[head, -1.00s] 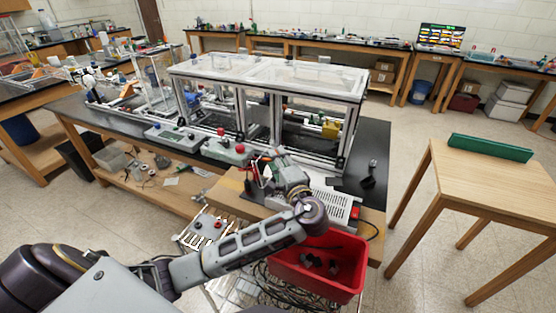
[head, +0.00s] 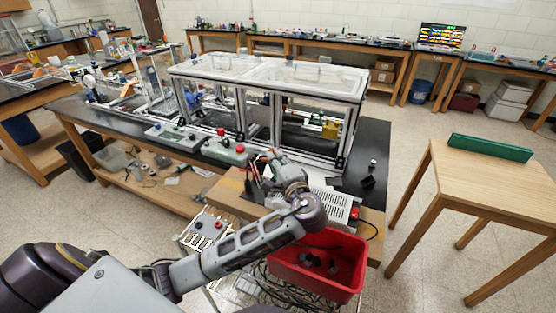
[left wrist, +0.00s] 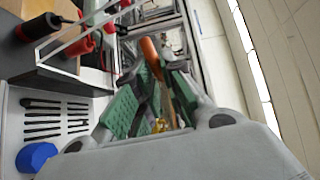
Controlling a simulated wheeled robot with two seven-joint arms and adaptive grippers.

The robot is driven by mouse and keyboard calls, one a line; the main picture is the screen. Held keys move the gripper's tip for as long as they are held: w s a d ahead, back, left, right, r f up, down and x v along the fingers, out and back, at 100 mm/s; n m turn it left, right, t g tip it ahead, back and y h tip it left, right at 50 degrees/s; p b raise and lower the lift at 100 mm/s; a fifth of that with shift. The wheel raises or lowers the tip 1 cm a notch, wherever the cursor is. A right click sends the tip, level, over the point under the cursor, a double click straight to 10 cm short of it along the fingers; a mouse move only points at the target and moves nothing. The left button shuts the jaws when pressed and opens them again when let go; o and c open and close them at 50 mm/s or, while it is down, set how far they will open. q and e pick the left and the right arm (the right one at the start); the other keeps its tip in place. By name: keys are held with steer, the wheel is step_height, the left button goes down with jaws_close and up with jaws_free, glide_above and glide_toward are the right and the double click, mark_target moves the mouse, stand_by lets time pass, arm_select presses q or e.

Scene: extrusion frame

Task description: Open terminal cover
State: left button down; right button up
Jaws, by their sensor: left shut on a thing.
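My left gripper (head: 268,172) is low over the wooden bench, beside red and black leads and in front of the framed machine. In the left wrist view its green-padded fingers (left wrist: 150,98) are closed around a narrow orange-and-yellow thing (left wrist: 150,52), which I cannot identify clearly. Red and black terminal plugs (left wrist: 78,47) stand at the upper left of that view, just beside the fingers. A clear, pale-edged panel (left wrist: 72,38) shows by the plugs; it may be the terminal cover, and its angle is hard to tell. My right gripper is not in view.
A white slotted unit (head: 330,204) sits to the right of the gripper. A red bin (head: 342,278) with dark items is below the bench edge. The extrusion frame (head: 275,125) stands behind. A wooden table (head: 490,178) with a green bar stands apart at right.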

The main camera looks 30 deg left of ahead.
arm_select(q)
steer(key=shift+a+r+n+g+h+p, duration=0.2)
steer(key=shift+a+n+g+h+p, duration=0.45)
steer(key=shift+a, duration=0.3)
steer(key=c, duration=1.5)
jaws_free()
steer(key=shift+a, duration=0.1)
steer(key=shift+s+d, duration=0.15)
steer(key=shift+d, duration=0.05)
steer(key=shift+f+v, duration=0.2)
steer(key=shift+v, duration=5.65)
